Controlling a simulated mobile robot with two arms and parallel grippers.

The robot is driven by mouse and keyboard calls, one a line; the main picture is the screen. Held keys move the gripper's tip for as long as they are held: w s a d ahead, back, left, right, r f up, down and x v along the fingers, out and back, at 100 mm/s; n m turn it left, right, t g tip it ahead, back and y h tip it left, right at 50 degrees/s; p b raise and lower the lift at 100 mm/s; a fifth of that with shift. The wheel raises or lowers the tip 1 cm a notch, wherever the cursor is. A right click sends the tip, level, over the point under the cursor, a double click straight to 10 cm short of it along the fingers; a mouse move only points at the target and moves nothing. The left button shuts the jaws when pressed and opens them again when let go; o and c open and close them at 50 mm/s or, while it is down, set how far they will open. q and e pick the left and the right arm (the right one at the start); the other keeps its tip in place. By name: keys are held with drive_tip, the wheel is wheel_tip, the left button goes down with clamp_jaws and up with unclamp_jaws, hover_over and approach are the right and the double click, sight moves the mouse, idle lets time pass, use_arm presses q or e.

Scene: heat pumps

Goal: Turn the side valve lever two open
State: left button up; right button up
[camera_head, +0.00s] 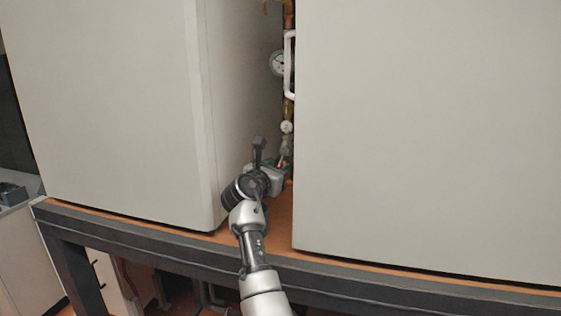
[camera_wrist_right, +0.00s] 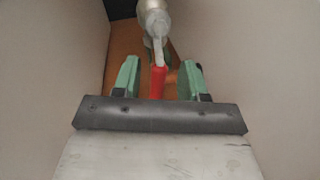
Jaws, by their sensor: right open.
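The side valve lever with a red grip (camera_wrist_right: 158,82) stands between the two green fingers of my right gripper (camera_wrist_right: 162,80) in the right wrist view. The fingers are open, with a gap on both sides of the red grip. The lever's metal shank runs up to a light grey valve body or pipe (camera_wrist_right: 153,18). In the head view my right gripper (camera_head: 281,165) reaches into the gap between two large cabinets, and the lever is mostly hidden there. My left gripper is not in view.
The left cabinet (camera_head: 110,110) and right cabinet (camera_head: 430,130) leave a narrow gap around my right arm. A brass pipe with a round gauge (camera_head: 277,63) and a white handle (camera_head: 290,62) runs up the gap. Both cabinets stand on a wooden-topped bench (camera_head: 282,235).

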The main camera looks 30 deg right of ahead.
drive_tip(key=shift+x, duration=0.85)
drive_tip(key=shift+c, duration=0.3)
clamp_jaws()
drive_tip(key=shift+w, duration=0.1)
